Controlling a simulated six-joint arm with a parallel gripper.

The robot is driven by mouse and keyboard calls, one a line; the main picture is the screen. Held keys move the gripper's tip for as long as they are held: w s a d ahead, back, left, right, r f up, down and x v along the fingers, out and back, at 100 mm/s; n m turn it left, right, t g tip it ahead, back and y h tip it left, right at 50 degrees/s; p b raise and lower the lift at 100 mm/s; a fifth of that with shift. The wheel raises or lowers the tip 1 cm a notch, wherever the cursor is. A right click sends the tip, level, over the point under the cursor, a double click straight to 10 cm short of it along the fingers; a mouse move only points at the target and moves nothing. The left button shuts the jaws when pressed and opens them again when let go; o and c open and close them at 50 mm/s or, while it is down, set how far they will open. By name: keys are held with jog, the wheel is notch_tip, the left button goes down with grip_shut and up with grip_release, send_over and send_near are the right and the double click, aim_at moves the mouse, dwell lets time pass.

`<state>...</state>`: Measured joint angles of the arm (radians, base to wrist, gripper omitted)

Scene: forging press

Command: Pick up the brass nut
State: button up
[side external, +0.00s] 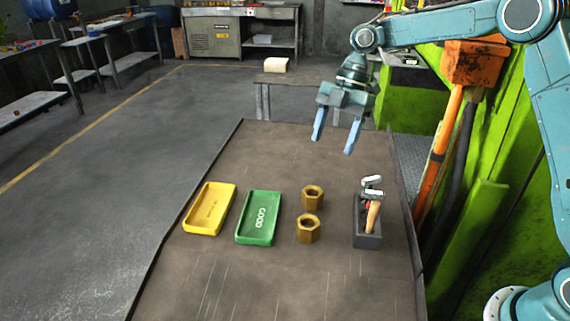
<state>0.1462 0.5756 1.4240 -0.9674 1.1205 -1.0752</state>
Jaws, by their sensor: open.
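Two brass hexagonal nuts lie on the brown table, one behind the other. The farther brass nut (313,190) and the nearer brass nut (308,236) stand apart with a small gap between them, each with a dark hole on top. My gripper (334,143) is open and empty, with its two blue fingers pointing down. It hangs above the far part of the table, behind and slightly right of the nuts in the picture, and touches neither of them.
Left of the nuts are a green tray (276,213) marked GOOD and a yellow tray (230,210), both empty. On the right, a dark box (367,241) holds hammers (373,205). The table's near part (290,285) is clear. A green machine (480,215) stands at the right.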

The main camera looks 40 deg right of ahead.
jog(key=shift+w+a+f+n, duration=0.15)
jog(key=shift+w+n, duration=0.15)
jog(key=shift+w, duration=0.05)
send_over(313, 191)
jog(key=d, duration=0.1)
jog(key=shift+s+d+f, duration=0.1)
jog(key=shift+f, duration=1.9)
jog(key=shift+s+d+f, duration=0.1)
jog(key=shift+f, duration=1.9)
jog(key=shift+a+f, duration=0.1)
jog(key=shift+x, duration=2.5)
jog(key=shift+c, duration=0.4)
jog(key=c, duration=1.3)
jog(key=shift+r, duration=0.25)
